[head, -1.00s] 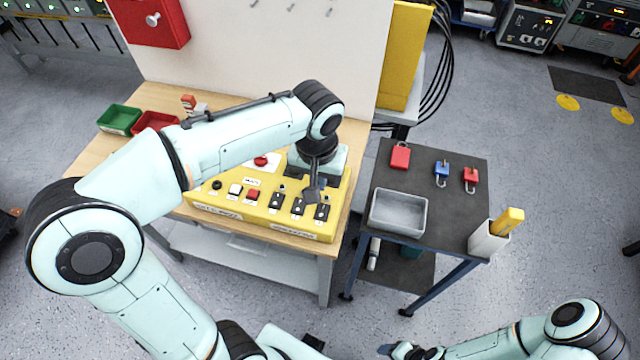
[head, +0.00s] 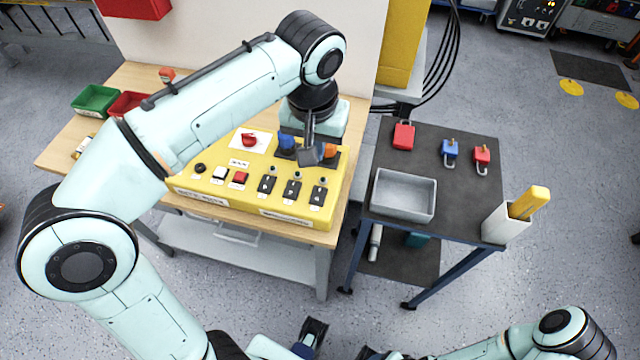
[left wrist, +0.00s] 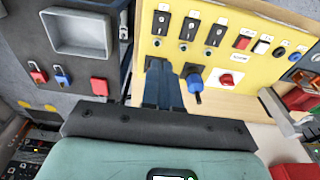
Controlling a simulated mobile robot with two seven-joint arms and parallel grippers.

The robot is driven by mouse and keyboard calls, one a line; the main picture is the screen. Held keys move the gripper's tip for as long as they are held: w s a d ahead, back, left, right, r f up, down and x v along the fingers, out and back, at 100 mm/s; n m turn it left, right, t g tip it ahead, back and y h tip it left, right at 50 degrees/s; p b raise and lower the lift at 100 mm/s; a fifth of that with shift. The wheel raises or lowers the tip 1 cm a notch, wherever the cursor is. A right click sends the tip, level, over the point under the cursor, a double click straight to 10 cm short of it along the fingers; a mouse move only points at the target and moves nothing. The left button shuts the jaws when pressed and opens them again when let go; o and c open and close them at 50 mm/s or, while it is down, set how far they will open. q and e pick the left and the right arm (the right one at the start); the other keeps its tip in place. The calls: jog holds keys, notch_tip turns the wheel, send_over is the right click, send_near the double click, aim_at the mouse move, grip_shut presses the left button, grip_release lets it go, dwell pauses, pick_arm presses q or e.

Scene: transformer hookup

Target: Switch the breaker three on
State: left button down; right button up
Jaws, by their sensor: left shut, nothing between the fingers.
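Three black breaker switches sit in a row on the yellow sloped panel (head: 205,190): the left one (head: 267,186), the middle one (head: 292,189) and the right one (head: 318,194). Their number labels are too small to read surely, and I cannot tell their lever positions. In the left wrist view the row is reversed, with the head view's right breaker (left wrist: 161,20) at the left. My left gripper (head: 310,153) is shut and empty, above the panel behind the breakers. Its fingers (left wrist: 158,68) also show in the left wrist view. My right gripper is barely visible at the bottom edge.
A red knob (head: 249,140), a blue knob (head: 286,142) and an orange-handled switch (head: 329,151) sit close around the left gripper. Red (head: 241,177) and white buttons are at the panel's left. A dark side table (head: 456,215) holds padlocks and a grey tray (head: 404,214).

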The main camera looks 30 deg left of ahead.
aim_at(319, 189)
pick_arm(q)
jog(key=shift+r, duration=0.2)
jog(key=shift+f, duration=0.1)
jog(key=f+b, duration=0.1)
jog(key=f, duration=0.3)
jog(key=w+f, duration=0.1)
jog(key=f, duration=0.3)
jog(key=f+b, duration=0.1)
jog(key=f, duration=0.3)
jog(key=shift+w+a+f+b, duration=0.15)
jog(key=shift+w+f+b, duration=0.05)
jog(key=shift+f+b, duration=0.15)
jog(key=shift+w+f, duration=0.1)
jog(key=shift+f, duration=0.5)
jog(key=shift+f, duration=0.25)
